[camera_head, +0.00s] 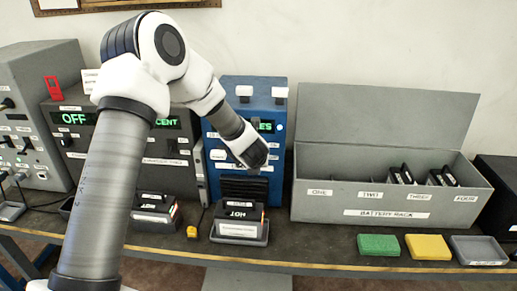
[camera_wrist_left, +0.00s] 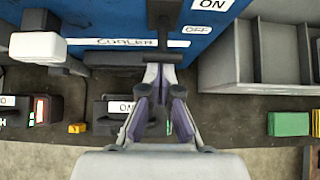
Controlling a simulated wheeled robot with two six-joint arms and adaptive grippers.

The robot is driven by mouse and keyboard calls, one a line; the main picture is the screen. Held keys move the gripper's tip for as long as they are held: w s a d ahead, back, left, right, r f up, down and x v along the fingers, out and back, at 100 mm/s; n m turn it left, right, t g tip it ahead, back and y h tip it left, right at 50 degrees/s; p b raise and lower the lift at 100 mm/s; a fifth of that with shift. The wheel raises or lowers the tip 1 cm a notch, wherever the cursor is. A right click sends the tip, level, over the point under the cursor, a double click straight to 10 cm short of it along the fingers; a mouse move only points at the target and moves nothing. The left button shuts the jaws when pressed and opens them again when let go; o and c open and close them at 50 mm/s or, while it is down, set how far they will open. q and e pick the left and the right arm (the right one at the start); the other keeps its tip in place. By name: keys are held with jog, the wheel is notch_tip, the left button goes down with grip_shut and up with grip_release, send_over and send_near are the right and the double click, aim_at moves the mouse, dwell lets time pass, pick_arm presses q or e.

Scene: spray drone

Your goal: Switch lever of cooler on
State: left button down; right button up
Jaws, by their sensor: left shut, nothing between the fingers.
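The cooler (camera_head: 235,92) is the blue box behind my left gripper; its blue front also fills the top of the left wrist view (camera_wrist_left: 110,22). A dark lever (camera_wrist_left: 165,14) stands on that front, left of an ON label (camera_wrist_left: 208,4) and an OFF label (camera_wrist_left: 198,29). A dark crossbar (camera_wrist_left: 130,59) lies below it. My left gripper (camera_head: 254,157) is at the cooler's front; in the wrist view its fingertips (camera_wrist_left: 160,74) are together just below the crossbar. I cannot tell whether they touch it. In the head view the lever is hidden behind my gripper.
A grey battery rack (camera_head: 375,190) stands close on the right. Green (camera_head: 379,244) and yellow (camera_head: 427,246) pads lie at the table's front.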

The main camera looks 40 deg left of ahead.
pick_arm(q)
jog(key=shift+r, duration=1)
pick_arm(e)
jog(key=shift+r, duration=1.2)
pick_arm(q)
jog(key=shift+g, duration=0.3)
jog(key=shift+w+r+p, duration=0.1)
jog(key=shift+p, duration=0.25)
